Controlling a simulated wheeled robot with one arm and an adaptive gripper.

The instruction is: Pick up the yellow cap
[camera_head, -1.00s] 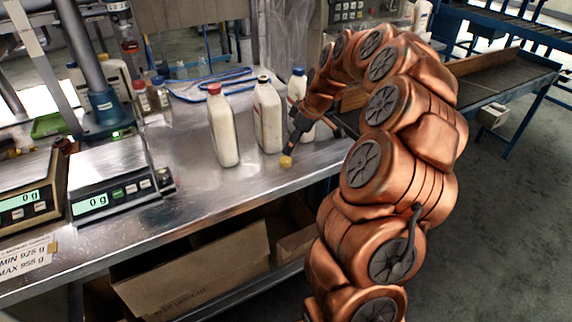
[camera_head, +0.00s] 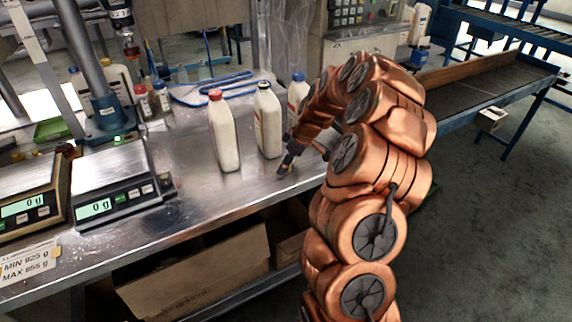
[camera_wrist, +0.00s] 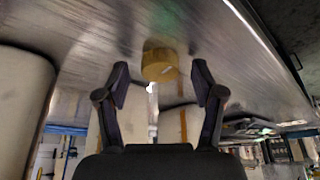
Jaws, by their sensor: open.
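The yellow cap (camera_wrist: 160,65) lies on the steel bench, seen in the wrist view just beyond and between my open fingertips. My gripper (camera_wrist: 158,80) is open with a finger on each side of the cap's near area, and nothing is held. In the head view my gripper (camera_head: 286,168) is low over the bench near its front edge, and it hides the cap there.
A red-capped bottle (camera_head: 223,132), a black-capped bottle (camera_head: 267,120) and a blue-capped bottle (camera_head: 297,92) stand close behind and left of my gripper. Scales (camera_head: 118,185) sit at left. The bench front (camera_head: 215,205) is clear.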

